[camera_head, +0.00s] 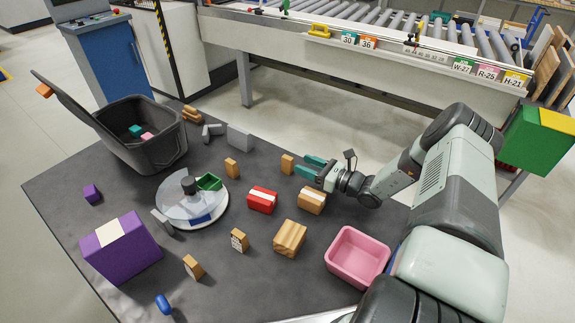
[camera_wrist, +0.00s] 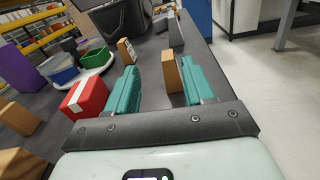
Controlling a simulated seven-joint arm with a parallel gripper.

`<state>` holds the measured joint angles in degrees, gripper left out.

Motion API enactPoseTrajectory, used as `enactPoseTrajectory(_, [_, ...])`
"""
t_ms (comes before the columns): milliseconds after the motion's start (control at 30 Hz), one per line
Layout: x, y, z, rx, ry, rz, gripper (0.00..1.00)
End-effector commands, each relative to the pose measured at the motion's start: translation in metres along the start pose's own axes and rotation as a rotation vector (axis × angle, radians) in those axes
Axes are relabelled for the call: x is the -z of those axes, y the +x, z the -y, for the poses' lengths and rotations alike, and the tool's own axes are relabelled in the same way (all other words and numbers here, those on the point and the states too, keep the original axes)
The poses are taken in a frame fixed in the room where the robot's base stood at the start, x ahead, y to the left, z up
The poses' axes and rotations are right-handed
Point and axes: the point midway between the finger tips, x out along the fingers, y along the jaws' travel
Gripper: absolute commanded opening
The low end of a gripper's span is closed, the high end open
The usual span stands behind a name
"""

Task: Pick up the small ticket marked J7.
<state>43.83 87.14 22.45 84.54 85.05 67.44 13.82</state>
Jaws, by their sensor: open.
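No ticket that I can read as J7 shows in either view. Several small upright wooden blocks stand on the dark table. One plain-looking block (camera_head: 287,163) is just ahead of the teal fingertips of my gripper (camera_head: 303,165). In the wrist view, this block (camera_wrist: 173,72) shows between the fingers, close to the right one. My gripper (camera_wrist: 158,78) is open and empty, held low over the table. Another small block (camera_head: 231,168) stands further left; in the wrist view it (camera_wrist: 126,51) shows a pale face. Two more blocks, one (camera_head: 239,240) with a dotted face and one (camera_head: 193,266), stand nearer the front; their marks are unreadable.
A red box (camera_head: 262,199) and a wooden box (camera_head: 312,200) stand beside my gripper. A pink bin (camera_head: 357,257), a round turntable (camera_head: 218,217), a purple box (camera_head: 121,248) and a dark lidded bin (camera_head: 150,150) take up more table. Conveyor labels (camera_head: 462,65) read 30, 36, W-27, R-25 and H-21.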

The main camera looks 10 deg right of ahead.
Motion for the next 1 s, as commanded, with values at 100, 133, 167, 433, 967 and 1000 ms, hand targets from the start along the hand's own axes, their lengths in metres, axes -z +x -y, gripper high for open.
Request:
enactPoseTrajectory(100, [0.007,0.000,0.003,0.026,0.025,0.014,0.52])
enactPoseTrajectory(133, [0.008,0.002,0.003,0.028,0.026,0.015,0.52])
enactPoseTrajectory(167, [0.008,0.005,0.003,0.029,0.027,0.016,0.52])
enactPoseTrajectory(433, [0.008,0.046,0.004,0.028,0.028,0.014,0.52])
enactPoseTrajectory(967, [0.011,0.103,0.012,0.027,0.026,0.013,0.52])
enactPoseTrajectory(1000, [0.011,0.105,0.011,0.027,0.026,0.013,0.52])
